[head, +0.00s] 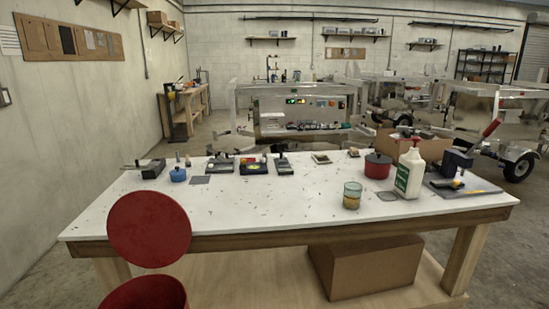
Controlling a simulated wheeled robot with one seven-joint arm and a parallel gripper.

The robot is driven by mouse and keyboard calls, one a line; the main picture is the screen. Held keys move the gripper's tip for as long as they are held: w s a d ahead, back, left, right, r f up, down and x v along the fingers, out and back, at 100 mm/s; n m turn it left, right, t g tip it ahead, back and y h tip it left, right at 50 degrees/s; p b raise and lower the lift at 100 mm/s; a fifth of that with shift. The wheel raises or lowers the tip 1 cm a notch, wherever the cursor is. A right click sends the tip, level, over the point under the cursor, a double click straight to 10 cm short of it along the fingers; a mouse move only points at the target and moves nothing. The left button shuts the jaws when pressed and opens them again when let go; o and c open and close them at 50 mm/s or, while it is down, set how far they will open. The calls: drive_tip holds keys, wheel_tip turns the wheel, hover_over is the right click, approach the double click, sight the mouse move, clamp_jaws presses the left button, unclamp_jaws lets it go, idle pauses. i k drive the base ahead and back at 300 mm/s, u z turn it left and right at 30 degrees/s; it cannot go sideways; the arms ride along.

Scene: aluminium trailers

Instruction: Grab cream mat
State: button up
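No mat is plainly cream. A small square, pale with a darker edge (321,158), lies flat towards the back of the white worktable (290,215), right of its middle; it may be the cream mat, but it is too small to tell. A flat grey square (200,180) lies left of the middle, near a blue pot. Another flat grey square (387,196) lies at the right, beside a white bottle. My gripper is not in view.
A glass jar (352,196), white bottle (409,173) and red pot (377,166) stand at the right. Dark devices (252,166) line the back left. The table's front middle holds only small specks.

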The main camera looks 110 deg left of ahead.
sight(320, 159)
drive_tip(key=u, duration=1.8)
drive_tip(key=i, duration=2.55)
drive_tip(key=u, duration=2.5)
